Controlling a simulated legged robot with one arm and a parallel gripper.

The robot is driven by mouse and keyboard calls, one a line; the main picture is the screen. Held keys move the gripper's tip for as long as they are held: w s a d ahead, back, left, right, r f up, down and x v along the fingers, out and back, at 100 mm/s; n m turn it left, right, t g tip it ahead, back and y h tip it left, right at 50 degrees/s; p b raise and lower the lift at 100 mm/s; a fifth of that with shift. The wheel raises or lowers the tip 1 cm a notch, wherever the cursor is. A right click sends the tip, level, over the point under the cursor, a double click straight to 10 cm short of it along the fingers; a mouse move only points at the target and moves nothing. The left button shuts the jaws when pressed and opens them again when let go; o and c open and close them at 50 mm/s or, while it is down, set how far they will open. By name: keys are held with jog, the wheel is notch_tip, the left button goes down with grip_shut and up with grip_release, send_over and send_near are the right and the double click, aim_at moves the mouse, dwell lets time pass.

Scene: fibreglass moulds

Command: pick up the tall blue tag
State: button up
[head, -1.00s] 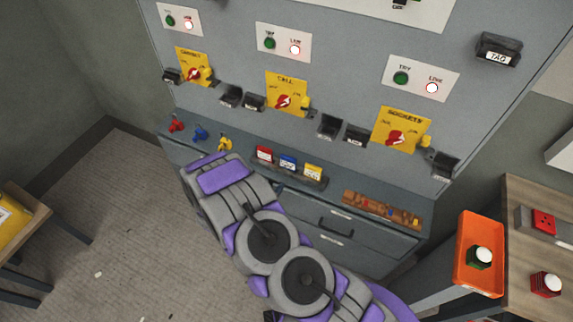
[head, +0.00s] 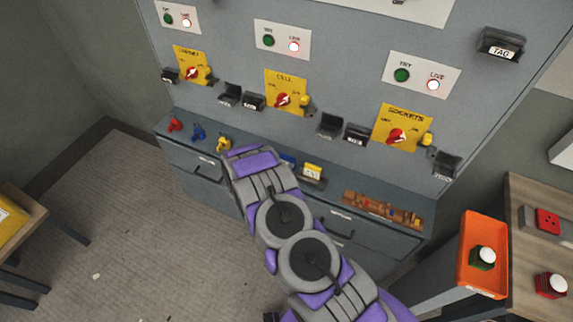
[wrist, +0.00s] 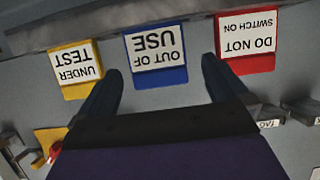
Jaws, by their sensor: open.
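The blue tag (wrist: 157,55) has a white label reading "OUT OF USE", which appears upside down in the wrist view. It stands between a yellow "UNDER TEST" tag (wrist: 76,70) and a red "DO NOT SWITCH ON" tag (wrist: 247,42). My gripper (wrist: 160,67) is open and empty, its two dark fingers apart on either side of the blue tag in the picture. I cannot tell how far they are from it. In the head view only part of the blue tag (head: 287,160) shows behind my arm; the red tag and my fingertips are hidden.
Red, blue and yellow padlocks (head: 199,132) stand left on the ledge. A wooden tray of small parts (head: 382,209) lies right. The grey panel (head: 350,70) with switches and black holders rises behind. An orange tray (head: 482,232) is at the lower right.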

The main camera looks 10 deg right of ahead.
aim_at(287, 161)
jog(key=x, duration=0.4)
jog(key=shift+d+r+b, duration=0.15)
jog(key=shift+d+b, duration=0.1)
jog(key=shift+b, duration=0.1)
jog(key=shift+a, duration=0.15)
jog(key=shift+a, duration=0.1)
jog(key=c, duration=1)
